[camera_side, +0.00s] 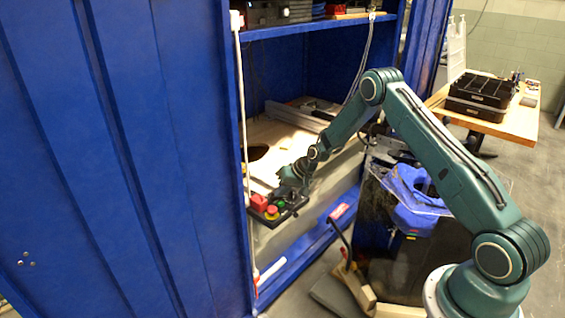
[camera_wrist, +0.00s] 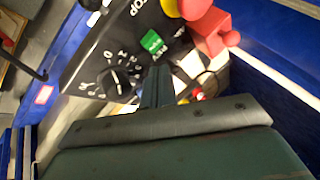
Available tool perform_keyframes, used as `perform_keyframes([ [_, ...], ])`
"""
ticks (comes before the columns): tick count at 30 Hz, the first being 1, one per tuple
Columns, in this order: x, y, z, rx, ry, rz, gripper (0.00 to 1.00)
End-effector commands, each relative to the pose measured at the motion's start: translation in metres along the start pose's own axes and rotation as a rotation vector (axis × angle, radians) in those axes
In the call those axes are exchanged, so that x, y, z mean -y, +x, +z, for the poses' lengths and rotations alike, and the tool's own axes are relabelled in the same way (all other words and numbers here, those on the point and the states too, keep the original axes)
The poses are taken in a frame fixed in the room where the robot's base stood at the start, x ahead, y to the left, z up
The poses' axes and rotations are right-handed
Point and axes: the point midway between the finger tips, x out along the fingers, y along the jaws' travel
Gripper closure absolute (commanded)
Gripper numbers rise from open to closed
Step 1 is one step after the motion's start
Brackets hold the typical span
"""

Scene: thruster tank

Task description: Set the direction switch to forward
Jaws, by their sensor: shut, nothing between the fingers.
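The black control box (camera_side: 282,207) sits at the front edge of the bench in the blue cabinet. In the wrist view its face (camera_wrist: 98,50) carries a black rotary knob (camera_wrist: 115,82) with numbers around it and a green control (camera_wrist: 153,42). Upside-down lettering that looks like REV stands beside the green control. I cannot clearly make out the direction switch; my fingers may cover it. My gripper (camera_wrist: 157,72) is shut and empty, its fingertips over the panel between the knob and the lettering. Whether they touch it I cannot tell. In the side view my gripper (camera_side: 288,190) hides part of the box.
The red block also shows in the wrist view (camera_wrist: 210,32). The blue cabinet wall (camera_side: 150,150) stands close on the left.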

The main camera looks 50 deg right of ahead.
Motion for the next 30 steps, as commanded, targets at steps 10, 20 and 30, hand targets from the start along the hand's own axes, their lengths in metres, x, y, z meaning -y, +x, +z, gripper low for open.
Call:
perform_keyframes([
  [10, 0.0014, 0.0000, -0.0013, 0.049, 0.011, 0.029, 1.00],
  [20, 0.0017, -0.0001, -0.0024, 0.069, 0.018, 0.041, 1.00],
  [30, 0.0026, -0.0001, -0.0038, 0.069, 0.018, 0.041, 1.00],
])
